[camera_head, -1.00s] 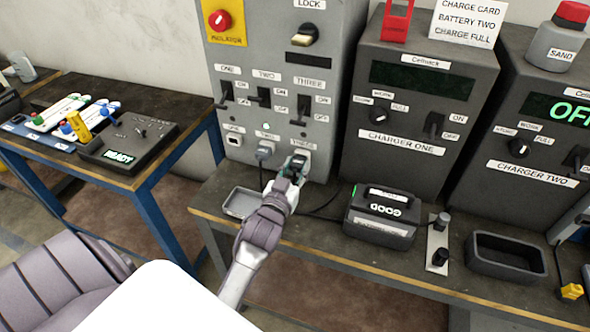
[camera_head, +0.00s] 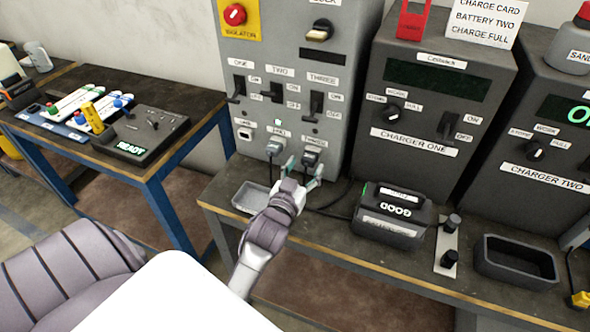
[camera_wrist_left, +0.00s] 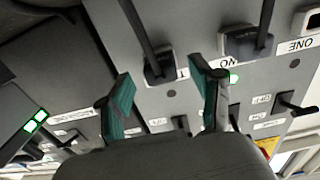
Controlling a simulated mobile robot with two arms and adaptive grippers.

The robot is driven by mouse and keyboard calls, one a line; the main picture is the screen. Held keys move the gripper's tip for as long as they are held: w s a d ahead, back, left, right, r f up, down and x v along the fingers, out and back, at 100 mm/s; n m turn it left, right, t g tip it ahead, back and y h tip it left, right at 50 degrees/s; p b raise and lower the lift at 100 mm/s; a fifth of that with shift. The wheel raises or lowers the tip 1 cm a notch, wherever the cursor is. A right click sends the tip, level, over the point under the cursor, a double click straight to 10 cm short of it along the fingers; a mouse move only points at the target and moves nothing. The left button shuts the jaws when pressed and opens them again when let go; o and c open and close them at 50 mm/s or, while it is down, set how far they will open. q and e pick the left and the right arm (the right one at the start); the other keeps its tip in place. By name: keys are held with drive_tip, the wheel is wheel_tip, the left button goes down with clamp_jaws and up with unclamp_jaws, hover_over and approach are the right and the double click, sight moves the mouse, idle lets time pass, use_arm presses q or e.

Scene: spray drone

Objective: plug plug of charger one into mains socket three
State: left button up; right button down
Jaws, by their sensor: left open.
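The black plug (camera_head: 312,151) sits at mains socket three on the grey mains panel (camera_head: 290,45), with its cable hanging down. The wrist view shows the plug (camera_wrist_left: 160,66) against the panel face, apparently seated, its cable running up the picture. My left gripper (camera_head: 301,173) is open just in front of and below the plug. In the wrist view its two green-padded fingers (camera_wrist_left: 162,84) stand apart on either side of the plug, with gaps. Charger one (camera_head: 432,110) stands to the right with a dark display. My right gripper is not in view.
A grey plug (camera_head: 274,147) is in socket two beside it; it also shows in the wrist view (camera_wrist_left: 246,42). Socket one (camera_head: 244,134) is empty. On the bench are a metal tray (camera_head: 252,197), a battery (camera_head: 392,215) marked GOOD and a dark bin (camera_head: 515,262).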

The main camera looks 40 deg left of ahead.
use_arm(q)
drive_tip(key=v, duration=1)
drive_tip(key=shift+a, duration=0.1)
drive_tip(key=shift+r, duration=0.1)
